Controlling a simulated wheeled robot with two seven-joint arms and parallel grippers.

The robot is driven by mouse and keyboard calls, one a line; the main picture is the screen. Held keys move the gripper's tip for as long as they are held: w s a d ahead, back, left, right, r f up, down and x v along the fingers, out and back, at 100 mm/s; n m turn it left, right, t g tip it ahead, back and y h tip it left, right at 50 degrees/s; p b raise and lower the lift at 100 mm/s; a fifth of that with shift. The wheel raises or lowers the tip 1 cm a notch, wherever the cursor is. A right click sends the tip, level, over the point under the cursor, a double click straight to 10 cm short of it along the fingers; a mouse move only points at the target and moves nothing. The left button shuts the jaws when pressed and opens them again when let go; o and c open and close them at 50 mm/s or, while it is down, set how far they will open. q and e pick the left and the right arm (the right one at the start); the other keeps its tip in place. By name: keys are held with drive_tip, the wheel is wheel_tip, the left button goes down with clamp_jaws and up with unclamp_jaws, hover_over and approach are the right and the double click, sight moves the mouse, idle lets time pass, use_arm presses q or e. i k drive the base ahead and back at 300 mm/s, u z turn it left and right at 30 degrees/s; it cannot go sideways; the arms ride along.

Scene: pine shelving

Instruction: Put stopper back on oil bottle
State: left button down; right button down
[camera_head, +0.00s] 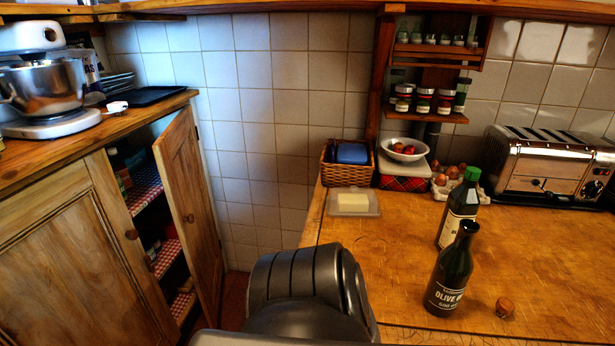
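The dark olive oil bottle (449,278) stands upright near the front of the wooden counter, with a pale "OLIVE" label. Its mouth looks open, with no stopper on it. A small brown cork stopper (505,308) sits on the counter a little to the right of the bottle's base, apart from it. Neither of my grippers shows in the head view. A dark rounded part at the bottom middle looks like part of my own body and hides some of the counter's left front edge.
A green-capped bottle (461,207) stands close behind the oil bottle. A butter dish (353,203), wicker basket (344,175), egg carton (445,188) and toaster (549,165) are farther back. The counter (560,260) is clear right of the stopper. A cupboard door (188,200) hangs open at left.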

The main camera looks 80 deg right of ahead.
sight(454, 266)
drive_tip(key=u, duration=0.35)
drive_tip(key=k, duration=0.1)
drive_tip(key=z, duration=4)
